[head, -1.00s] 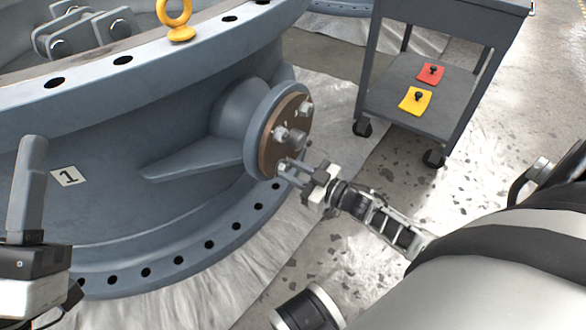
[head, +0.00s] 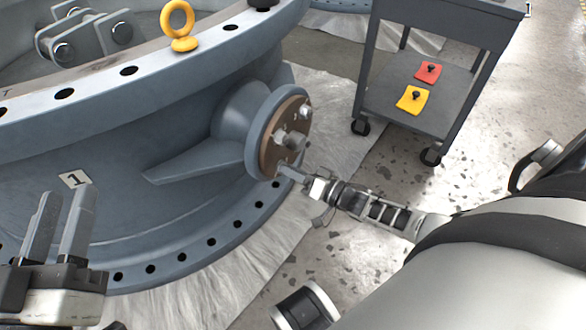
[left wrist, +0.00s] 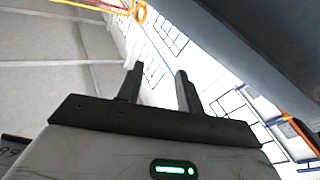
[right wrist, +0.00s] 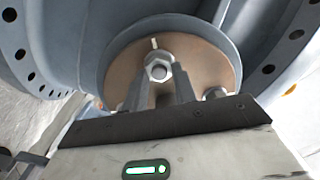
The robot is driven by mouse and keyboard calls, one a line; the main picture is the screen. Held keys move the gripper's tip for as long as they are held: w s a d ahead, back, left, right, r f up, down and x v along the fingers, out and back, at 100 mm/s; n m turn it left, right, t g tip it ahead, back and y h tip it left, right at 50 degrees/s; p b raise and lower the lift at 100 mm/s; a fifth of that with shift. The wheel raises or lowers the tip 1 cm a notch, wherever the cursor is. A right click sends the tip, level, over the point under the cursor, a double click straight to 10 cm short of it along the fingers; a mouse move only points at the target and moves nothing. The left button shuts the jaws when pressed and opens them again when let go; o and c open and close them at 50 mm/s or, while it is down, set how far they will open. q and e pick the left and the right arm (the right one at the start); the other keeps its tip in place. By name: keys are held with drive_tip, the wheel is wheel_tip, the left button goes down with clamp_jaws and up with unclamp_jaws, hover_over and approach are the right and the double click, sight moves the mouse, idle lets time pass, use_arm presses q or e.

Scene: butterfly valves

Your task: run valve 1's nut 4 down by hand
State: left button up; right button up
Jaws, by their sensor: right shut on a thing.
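Valve 1 (head: 190,130) is a large blue-grey body with a "1" label (head: 75,179). Its side boss has a round brown face (head: 272,150) with a central stub (head: 296,141) and nuts around it, one at the upper right (head: 304,111). My right gripper (head: 284,170) is at the lower edge of this face, shut on nut 4, which its fingers mostly hide in the head view. In the right wrist view a hex nut with a stud end (right wrist: 159,69) shows between the fingertips. My left gripper (head: 65,190) is open and empty, left of the boss; its fingers are apart in the left wrist view (left wrist: 158,75).
A dark trolley (head: 410,120) stands at the back right with a red pad (head: 428,71) and a yellow pad (head: 412,101) on its lower shelf. A yellow lifting eye (head: 178,22) stands on the valve's top flange.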

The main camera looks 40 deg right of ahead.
use_arm(q)
drive_tip(key=shift+a+r+m+t+h+b, duration=0.1)
drive_tip(key=shift+r+m+t+h+b, duration=0.45)
drive_tip(key=shift+r+m, duration=0.45)
drive_tip(key=shift+a+r+m+t+h+b, duration=0.1)
drive_tip(key=shift+r+m+t+h+b, duration=0.25)
drive_tip(key=shift+r+m+h+b, duration=0.5)
use_arm(e)
drive_tip(key=shift+f+m, duration=0.15)
drive_tip(key=shift+m, duration=3.75)
drive_tip(key=shift+f+m, duration=0.15)
drive_tip(key=shift+m, duration=3.75)
use_arm(q)
drive_tip(key=shift+s+d+r, duration=0.1)
drive_tip(key=shift+r, duration=0.1)
use_arm(e)
drive_tip(key=o, duration=1)
use_arm(q)
wheel_tip(320, 180, down, 6)
drive_tip(key=n+g+y+p, duration=0.3)
drive_tip(key=n+p, duration=0.1)
drive_tip(key=n, duration=0.1)
drive_tip(key=shift+s+d+f+g, duration=0.25)
drive_tip(key=shift+s+d+g, duration=0.05)
drive_tip(key=shift+s, duration=0.15)
use_arm(e)
drive_tip(key=v, duration=1.6)
